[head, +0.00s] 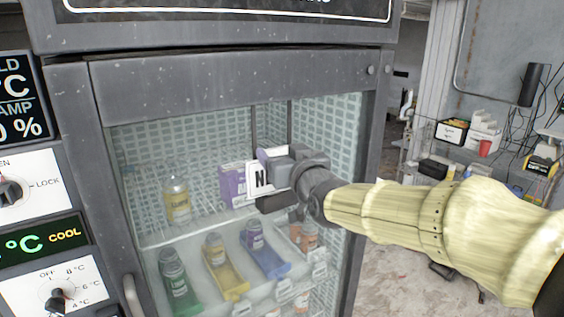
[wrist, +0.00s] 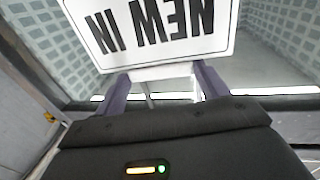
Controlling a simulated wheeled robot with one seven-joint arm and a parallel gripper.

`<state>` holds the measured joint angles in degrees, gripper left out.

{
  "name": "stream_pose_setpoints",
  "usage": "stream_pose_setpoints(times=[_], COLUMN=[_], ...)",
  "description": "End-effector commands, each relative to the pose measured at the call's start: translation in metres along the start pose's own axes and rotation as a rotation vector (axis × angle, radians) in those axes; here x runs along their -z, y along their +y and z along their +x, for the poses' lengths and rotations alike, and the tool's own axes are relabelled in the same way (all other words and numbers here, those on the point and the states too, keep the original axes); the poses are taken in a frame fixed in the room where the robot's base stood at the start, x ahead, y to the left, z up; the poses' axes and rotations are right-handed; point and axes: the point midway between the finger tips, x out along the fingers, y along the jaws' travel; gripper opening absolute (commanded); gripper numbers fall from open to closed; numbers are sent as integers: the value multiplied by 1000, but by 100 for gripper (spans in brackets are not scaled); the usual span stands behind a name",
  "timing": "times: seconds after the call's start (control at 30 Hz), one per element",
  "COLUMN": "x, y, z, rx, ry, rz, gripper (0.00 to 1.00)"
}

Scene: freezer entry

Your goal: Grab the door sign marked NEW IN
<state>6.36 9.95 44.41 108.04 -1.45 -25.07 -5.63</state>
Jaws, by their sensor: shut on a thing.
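The door sign is a white plate with black lettering and a black border line. In the wrist view the sign (wrist: 150,58) reads NEW IN upside down, and its upper part is cut off by the frame. In the head view only part of the sign (head: 258,178) shows, with a letter N, beside my gripper (head: 275,180). My gripper is in front of the freezer's glass door (head: 150,240), shut on the sign. In the wrist view my gripper's two fingers (wrist: 158,85) stand on either side of the sign's lower edge.
Behind the glass, a yellow-labelled bottle (head: 177,200), a purple box (head: 233,185) and several bottles in coloured trays stand on shelves. A door handle (head: 132,296) is at lower left. Control panels (head: 45,290) flank the left. A cluttered shelf (head: 470,150) stands at right.

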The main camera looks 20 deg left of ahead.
Motion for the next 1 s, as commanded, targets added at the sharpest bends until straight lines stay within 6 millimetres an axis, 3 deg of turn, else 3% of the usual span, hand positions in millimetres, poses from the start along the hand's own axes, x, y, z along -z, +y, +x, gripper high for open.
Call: stream_pose_setpoints(times=[0.57,1.0], x=[77,76], y=[0,0], z=[-2,-73], rx=[-1,-2], ry=[3,-1], rz=[-3,-5], gripper=[36,36])
